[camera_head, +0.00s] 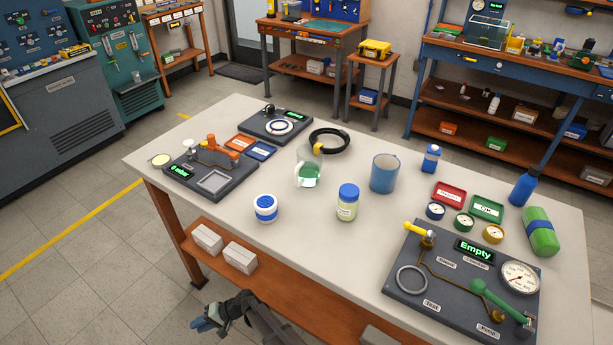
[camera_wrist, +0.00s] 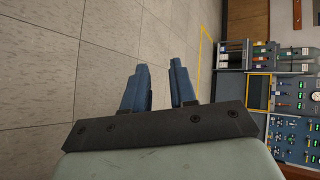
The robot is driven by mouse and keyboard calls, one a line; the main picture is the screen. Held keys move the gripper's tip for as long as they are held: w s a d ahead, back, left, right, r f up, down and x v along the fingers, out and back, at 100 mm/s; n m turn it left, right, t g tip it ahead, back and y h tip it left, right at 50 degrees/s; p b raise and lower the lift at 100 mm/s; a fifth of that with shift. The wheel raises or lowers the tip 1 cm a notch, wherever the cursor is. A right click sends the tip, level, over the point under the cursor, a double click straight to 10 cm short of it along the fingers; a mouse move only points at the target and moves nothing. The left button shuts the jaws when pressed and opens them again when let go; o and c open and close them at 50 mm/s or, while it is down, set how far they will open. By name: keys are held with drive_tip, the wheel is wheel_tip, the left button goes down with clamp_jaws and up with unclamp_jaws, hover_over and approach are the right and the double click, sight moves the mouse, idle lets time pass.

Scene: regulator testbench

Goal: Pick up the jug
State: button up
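My gripper (camera_head: 201,322) is low in front of the table, below the tabletop and well apart from the jug. In the wrist view my gripper (camera_wrist: 161,68) shows two blue fingers with a gap between them and nothing held. The jug is not in the wrist view.
Near the jug are a black ring (camera_head: 330,141), a blue-lidded jar (camera_head: 347,202) and a white-and-blue container (camera_head: 266,208). Test panels stand at the left (camera_head: 210,172) and right front (camera_head: 462,282). The table's front edge and lower shelf (camera_head: 270,285) lie beside my gripper.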

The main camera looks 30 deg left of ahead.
drive_tip(key=a+r+y, duration=0.1)
drive_tip(key=a+r, duration=0.4)
drive_tip(key=r, duration=0.2)
drive_tip(key=w+a+r+n+t+y, duration=0.1)
drive_tip(key=w+a+r+t+y, duration=0.2)
drive_tip(key=r, duration=1.6)
drive_tip(key=w+r+n+t+y, duration=0.1)
drive_tip(key=w+r+t+y, duration=0.3)
drive_tip(key=r, duration=1.4)
drive_tip(key=w+d+r, duration=0.4)
drive_tip(key=w+r, duration=0.1)
drive_tip(key=w, duration=0.2)
drive_tip(key=n+t+h, duration=0.3)
drive_tip(key=t+h, duration=0.2)
drive_tip(key=t, duration=0.4)
approach(297, 179)
drive_tip(key=x, duration=0.5)
drive_tip(key=shift+w+f, duration=0.1)
drive_tip(key=shift+x, duration=3.7)
